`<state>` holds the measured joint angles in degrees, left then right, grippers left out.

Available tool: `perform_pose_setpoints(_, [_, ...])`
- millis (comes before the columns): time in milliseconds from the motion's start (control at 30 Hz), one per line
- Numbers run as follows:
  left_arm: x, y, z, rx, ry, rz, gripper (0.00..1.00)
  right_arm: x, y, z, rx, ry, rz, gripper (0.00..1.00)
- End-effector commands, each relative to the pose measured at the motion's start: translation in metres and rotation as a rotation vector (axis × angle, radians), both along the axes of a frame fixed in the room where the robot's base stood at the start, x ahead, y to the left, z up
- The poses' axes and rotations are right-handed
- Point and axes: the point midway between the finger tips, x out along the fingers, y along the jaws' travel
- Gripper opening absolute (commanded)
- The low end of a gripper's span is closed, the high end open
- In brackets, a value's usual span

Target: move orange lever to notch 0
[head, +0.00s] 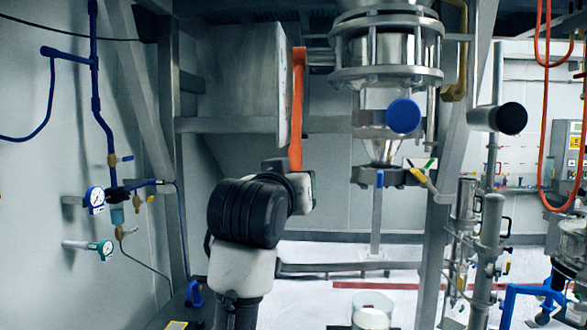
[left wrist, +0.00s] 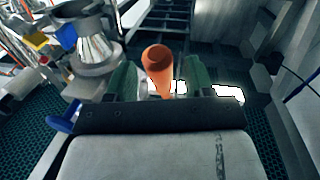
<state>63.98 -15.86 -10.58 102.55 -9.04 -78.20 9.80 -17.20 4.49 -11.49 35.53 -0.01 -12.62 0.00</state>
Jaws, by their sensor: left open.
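The orange lever (head: 297,110) hangs nearly straight down from a pivot beside a grey metal plate. Notch marks cannot be made out. My left arm reaches up from below, and its gripper (head: 293,170) is at the lever's lower end. In the left wrist view the end of the orange lever (left wrist: 158,66) stands between the two green fingers of my left gripper (left wrist: 160,84). The fingers are apart, one on each side of the lever, with a gap visible on the right; contact on the left cannot be told. My right gripper is not in view.
The grey plate (head: 255,85) is just left of the lever. A steel sifter vessel (head: 385,60) with a blue round cap (head: 403,116) stands to the right. Blue pipes and gauges (head: 95,198) line the left wall. A slanted steel post (head: 445,170) stands right of the vessel.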

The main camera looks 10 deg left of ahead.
Motion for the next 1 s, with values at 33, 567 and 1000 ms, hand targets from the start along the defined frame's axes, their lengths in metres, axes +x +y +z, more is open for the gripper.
perform_pose_setpoints(33, [0.0052,-0.0007,0.0018,0.000,0.002,0.001,0.53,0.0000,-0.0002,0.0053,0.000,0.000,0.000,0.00])
perform_pose_setpoints(567, [0.0125,-0.0021,-0.0009,0.000,0.000,0.000,0.33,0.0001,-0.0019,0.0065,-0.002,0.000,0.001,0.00])
perform_pose_setpoints(1000, [0.0104,-0.0022,0.0014,-0.001,0.006,-0.001,0.00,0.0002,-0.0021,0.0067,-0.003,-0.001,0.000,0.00])
